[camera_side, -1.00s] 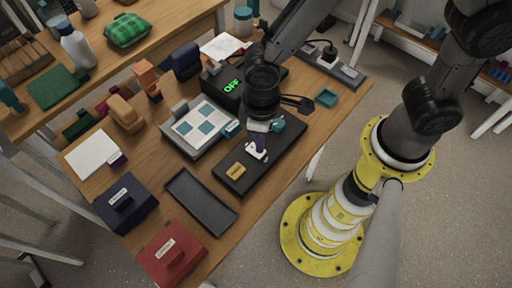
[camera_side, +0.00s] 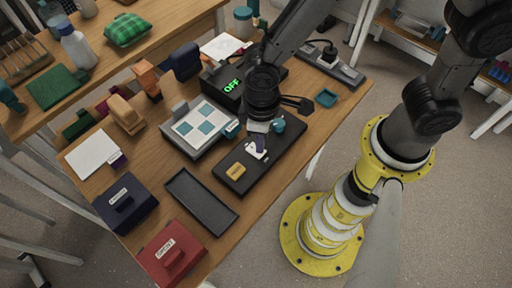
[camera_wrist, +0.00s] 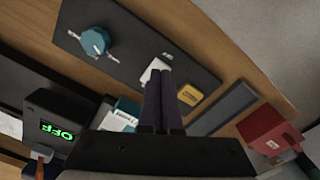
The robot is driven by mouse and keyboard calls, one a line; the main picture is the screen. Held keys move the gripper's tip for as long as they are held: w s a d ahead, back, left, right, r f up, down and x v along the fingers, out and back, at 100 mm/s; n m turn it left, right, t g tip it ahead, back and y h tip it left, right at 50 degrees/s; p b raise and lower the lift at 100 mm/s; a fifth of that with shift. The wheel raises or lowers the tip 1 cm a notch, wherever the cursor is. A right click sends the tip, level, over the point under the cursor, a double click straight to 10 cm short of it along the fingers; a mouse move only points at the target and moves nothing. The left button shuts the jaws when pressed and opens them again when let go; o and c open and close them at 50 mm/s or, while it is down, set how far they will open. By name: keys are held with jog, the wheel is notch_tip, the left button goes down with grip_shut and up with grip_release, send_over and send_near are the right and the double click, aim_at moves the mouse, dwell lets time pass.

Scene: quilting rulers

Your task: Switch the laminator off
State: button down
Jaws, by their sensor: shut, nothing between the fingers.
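A dark control panel (camera_side: 280,150) lies near the table's front edge. It carries a teal knob (camera_side: 278,125), a white switch piece (camera_side: 256,153) and a yellow labelled block (camera_side: 236,171). A black box with a green display (camera_side: 231,84) reads OFF; the display also reads OFF in the wrist view (camera_wrist: 57,130). My gripper (camera_wrist: 160,72) is shut and empty, fingertips right at the white switch piece (camera_wrist: 152,70) in the wrist view. The fingers partly hide that piece, and I cannot tell whether they touch it. The knob (camera_wrist: 95,42) is clear of the fingers.
A grey unit with teal squares (camera_side: 202,148) stands left of the panel. An empty dark tray (camera_side: 200,202), a navy box (camera_side: 123,203) and a red box (camera_side: 170,256) sit toward the near left. A small teal dish (camera_side: 326,97) is at the right.

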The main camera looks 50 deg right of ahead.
jog(key=shift+f, duration=0.9)
dwell(0.3)
jog(key=shift+r, duration=3.55)
jog(key=shift+w+d, duration=0.1)
jog(key=w+d+r+m+t+y, duration=0.1)
jog(key=w+d+r+m+t, duration=0.25)
jog(key=d+r, duration=0.9)
jog(key=s+d+r+m+t+h, duration=0.1)
jog(key=s+d+r+m+t, duration=0.1)
jog(key=s+d, duration=0.5)
jog(key=s+r, duration=0.1)
jog(key=s, duration=0.3)
jog(key=shift+s+d+r, duration=0.2)
jog(key=shift+s+d, duration=0.1)
jog(key=shift+d, duration=0.1)
